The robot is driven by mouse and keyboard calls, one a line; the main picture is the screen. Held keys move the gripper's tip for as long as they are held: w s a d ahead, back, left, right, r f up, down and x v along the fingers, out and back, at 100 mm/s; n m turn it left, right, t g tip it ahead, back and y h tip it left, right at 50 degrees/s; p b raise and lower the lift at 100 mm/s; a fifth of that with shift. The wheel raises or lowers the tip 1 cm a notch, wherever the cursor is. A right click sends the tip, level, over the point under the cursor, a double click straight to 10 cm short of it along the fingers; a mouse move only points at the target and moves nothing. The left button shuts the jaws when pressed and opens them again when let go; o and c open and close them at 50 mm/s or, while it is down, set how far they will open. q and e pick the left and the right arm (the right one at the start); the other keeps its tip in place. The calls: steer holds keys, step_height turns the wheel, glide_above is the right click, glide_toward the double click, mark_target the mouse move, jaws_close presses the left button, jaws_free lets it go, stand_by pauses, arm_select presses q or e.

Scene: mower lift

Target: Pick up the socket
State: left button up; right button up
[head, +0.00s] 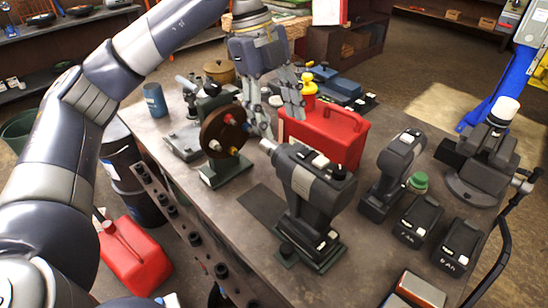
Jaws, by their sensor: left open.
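My left gripper (278,118) hangs from the left arm with its fingers pointing down, open and empty. I cannot tell for sure which thing is the socket. Several dark round pieces (195,238) line the bench's left edge. The gripper touches none of these. My right gripper is not in view.
A cordless drill (393,172), two batteries (418,217) and a grey vise (485,165) stand at the right of the bench. A blue cup (155,100) is at its far left. Red fuel can (135,258) stands below on the floor. A dark mat (262,205) lies clear.

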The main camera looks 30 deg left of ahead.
arm_select(q)
steer(key=shift+w+r+n+y+b, duration=0.15)
steer(key=shift+r+n+y+b, duration=0.15)
steer(key=shift+r+y+b, duration=0.45)
steer(key=r+y, duration=0.2)
glide_above(272, 142)
steer(key=shift+n, duration=0.3)
step_height(272, 142, down, 6)
steer(key=shift+d+r, duration=0.1)
steer(key=shift+r, duration=0.15)
step_height(272, 142, down, 4)
steer(key=shift+f+p, duration=0.1)
steer(key=shift+p, duration=0.8)
steer(key=shift+a+f, duration=0.2)
steer(key=shift+f, duration=0.4)
steer(key=c, duration=1.2)
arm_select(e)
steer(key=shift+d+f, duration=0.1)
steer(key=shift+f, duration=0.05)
